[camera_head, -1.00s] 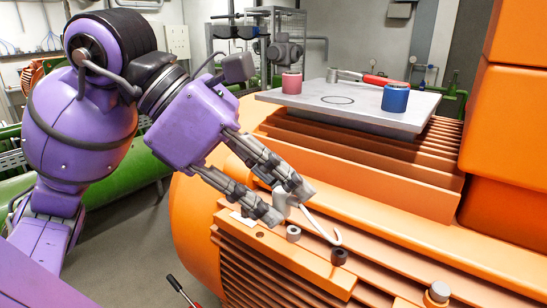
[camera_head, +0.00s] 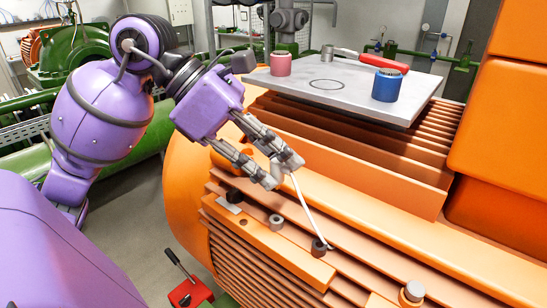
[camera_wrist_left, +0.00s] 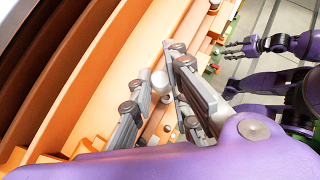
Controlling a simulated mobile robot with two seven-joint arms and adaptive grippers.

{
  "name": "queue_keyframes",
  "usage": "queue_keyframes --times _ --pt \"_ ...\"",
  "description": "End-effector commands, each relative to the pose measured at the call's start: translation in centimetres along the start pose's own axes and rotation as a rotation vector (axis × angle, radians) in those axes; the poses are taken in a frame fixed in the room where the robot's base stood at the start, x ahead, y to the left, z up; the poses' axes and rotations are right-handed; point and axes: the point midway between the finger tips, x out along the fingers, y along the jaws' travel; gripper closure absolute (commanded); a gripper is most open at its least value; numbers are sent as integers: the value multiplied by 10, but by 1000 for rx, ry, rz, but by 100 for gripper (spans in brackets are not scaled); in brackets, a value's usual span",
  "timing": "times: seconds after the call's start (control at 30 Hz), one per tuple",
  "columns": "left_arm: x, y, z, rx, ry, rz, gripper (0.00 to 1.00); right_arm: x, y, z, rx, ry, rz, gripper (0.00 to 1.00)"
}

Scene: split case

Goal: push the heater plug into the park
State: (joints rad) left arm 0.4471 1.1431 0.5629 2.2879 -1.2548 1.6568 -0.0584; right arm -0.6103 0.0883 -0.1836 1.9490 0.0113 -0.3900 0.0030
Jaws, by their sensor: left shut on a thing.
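My left gripper (camera_head: 283,172) is shut on the heater plug (camera_head: 277,176), a pale grey-white piece mostly hidden by the fingers. It is held above the orange motor casing. In the left wrist view the plug shows as a pale rounded shape (camera_wrist_left: 161,82) between the fingers. A white cable (camera_head: 309,212) runs from it down to a dark round fitting (camera_head: 318,246) on the casing ledge. A grey ring-shaped socket (camera_head: 276,222), possibly the park, sits on the ledge below, apart from the plug. My right gripper (camera_wrist_left: 232,48) shows small in the wrist view; its jaws are unclear.
A black round piece (camera_head: 235,197) and a pale label lie left of the grey ring. A silver-topped knob (camera_head: 412,292) stands at front right. Behind, a grey plate (camera_head: 340,95) bears a pink cylinder (camera_head: 281,64), a blue cylinder (camera_head: 388,86) and a red-handled tool (camera_head: 375,60).

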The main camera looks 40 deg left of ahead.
Motion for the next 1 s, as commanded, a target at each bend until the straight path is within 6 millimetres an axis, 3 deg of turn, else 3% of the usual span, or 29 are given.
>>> queue_keyframes --times 0.27,0.6,1.0 --pt "17 2 -16 -4 4 -5 100 9 -2 0 1 6 0 60" --pt "39 3 -37 -4 3 -5 100 13 8 16 -2 -5 19 60" --pt "41 3 -40 1 0 0 100 14 9 14 -5 0 19 60"
